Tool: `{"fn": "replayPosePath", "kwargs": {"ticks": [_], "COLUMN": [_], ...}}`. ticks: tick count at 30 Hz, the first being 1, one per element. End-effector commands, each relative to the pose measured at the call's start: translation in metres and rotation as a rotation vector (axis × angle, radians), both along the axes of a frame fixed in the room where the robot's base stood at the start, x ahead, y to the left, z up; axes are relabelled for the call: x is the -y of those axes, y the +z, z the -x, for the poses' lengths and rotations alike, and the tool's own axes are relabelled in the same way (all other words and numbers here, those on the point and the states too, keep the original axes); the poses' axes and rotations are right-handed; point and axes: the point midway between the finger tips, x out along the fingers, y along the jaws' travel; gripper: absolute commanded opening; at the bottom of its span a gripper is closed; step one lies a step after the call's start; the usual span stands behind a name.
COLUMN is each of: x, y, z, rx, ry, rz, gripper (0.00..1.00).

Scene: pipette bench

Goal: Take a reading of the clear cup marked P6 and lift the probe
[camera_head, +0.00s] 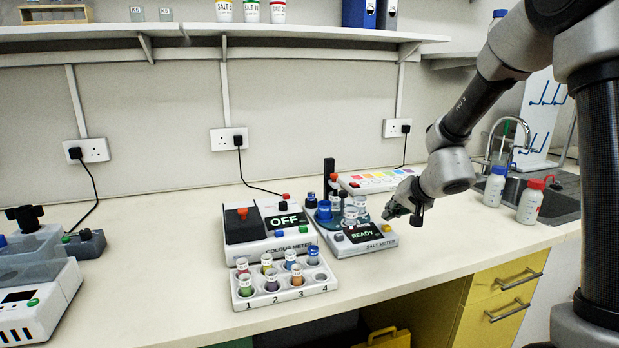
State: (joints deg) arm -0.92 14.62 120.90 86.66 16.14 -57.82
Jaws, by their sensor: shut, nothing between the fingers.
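The salt meter (386,243) stands on the bench right of centre, and its screen reads READY. Blue and clear cups stand close together on it, behind the screen. One clear cup (350,216) is at the front of this group. I cannot read P6 on any cup. A dark upright post (329,172) rises behind the cups, and I cannot make out the probe. My gripper (391,212) is shut and empty at the right side of the salt meter, close to the screen. I cannot tell whether it touches the meter.
The colour meter (246,246), its screen reading OFF, stands left of the salt meter. A numbered white rack (318,287) of small vials sits in front. Capped bottles (530,203) stand by the sink at right. The bench is clear at left centre.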

Motion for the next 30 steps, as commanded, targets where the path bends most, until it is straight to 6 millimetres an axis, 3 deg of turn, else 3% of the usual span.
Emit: {"fn": "replayPosePath", "kwargs": {"ticks": [30], "x": [0.000], "y": [-0.011], "z": [0.000], "rx": [-0.001], "ry": [0.001], "rz": [0.000], "gripper": [0.00]}}
